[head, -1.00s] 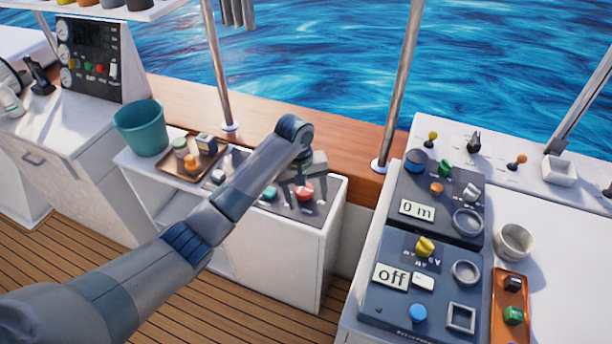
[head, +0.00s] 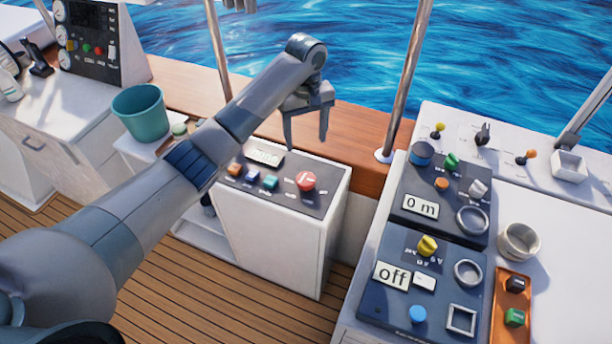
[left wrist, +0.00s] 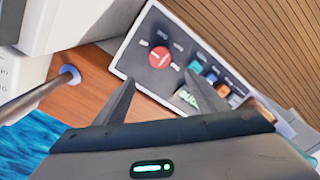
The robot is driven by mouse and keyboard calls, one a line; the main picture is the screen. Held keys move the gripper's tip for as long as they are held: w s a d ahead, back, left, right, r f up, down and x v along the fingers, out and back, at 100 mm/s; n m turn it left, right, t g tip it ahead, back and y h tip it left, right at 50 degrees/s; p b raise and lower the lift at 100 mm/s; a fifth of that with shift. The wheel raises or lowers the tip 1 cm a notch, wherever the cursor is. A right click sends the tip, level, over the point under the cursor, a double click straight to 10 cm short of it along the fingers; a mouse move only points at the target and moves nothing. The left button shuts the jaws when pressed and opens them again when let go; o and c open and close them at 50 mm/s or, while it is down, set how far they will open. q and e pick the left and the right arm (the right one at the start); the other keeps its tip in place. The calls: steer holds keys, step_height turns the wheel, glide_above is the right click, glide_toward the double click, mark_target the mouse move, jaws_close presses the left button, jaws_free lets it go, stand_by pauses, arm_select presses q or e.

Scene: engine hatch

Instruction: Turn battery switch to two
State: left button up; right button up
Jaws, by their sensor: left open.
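A red round switch knob (head: 306,181) with a pale mark sits on the dark top panel (head: 320,203) of a white cabinet. It also shows in the left wrist view (left wrist: 159,57). I take it for the battery switch; its labels are too small to read, so I cannot tell its setting. My left gripper (head: 306,138) is open and empty, above the panel and apart from the knob. In the left wrist view its fingertips (left wrist: 160,80) are spread, with the knob showing between and beyond them. My right gripper is not in view.
The panel also holds a teal knob (head: 270,182), small orange and blue controls and a white display (head: 264,157). A teal bucket (head: 140,112) stands left. A blue console (head: 425,290) with knobs is at right. A metal post (head: 402,85) rises behind.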

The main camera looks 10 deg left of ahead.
mark_target(306, 179)
arm_select(q)
step_height(306, 179, down, 17)
steer(key=p, duration=0.2)
steer(key=shift+p, duration=0.4)
steer(key=shift+r, duration=0.1)
steer(key=c, duration=1)
